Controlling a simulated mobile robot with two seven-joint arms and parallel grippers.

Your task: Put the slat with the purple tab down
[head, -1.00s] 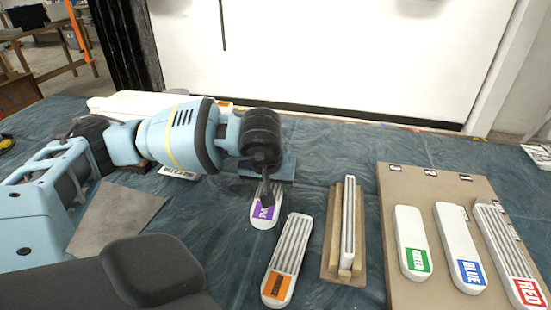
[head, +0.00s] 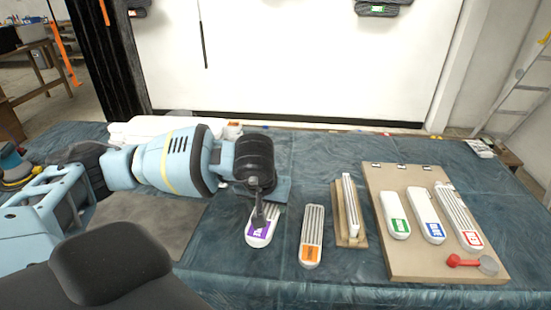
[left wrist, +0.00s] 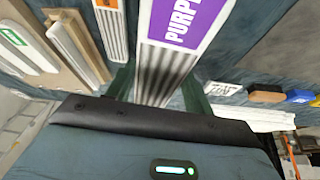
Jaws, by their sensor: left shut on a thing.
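The slat with the purple tab (head: 259,231) is white and ribbed, with its tab end towards me in the head view. My left gripper (head: 260,214) is over it and shut on it. In the left wrist view, the ribbed slat (left wrist: 165,68) runs between the two dark green fingers (left wrist: 160,88), its purple tab at the top. The slat is low over the blue cloth; I cannot tell whether it touches. The gripper hides its far part in the head view. My right gripper is not in view.
To the right lie the orange-tab slat (head: 312,232), a wooden stand (head: 338,213) with an upright ribbed slat, and a brown board (head: 408,262) bearing green, blue and red slats. A red-handled thing (head: 465,261) lies at the board's front. The cloth (head: 225,278) in front is clear.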

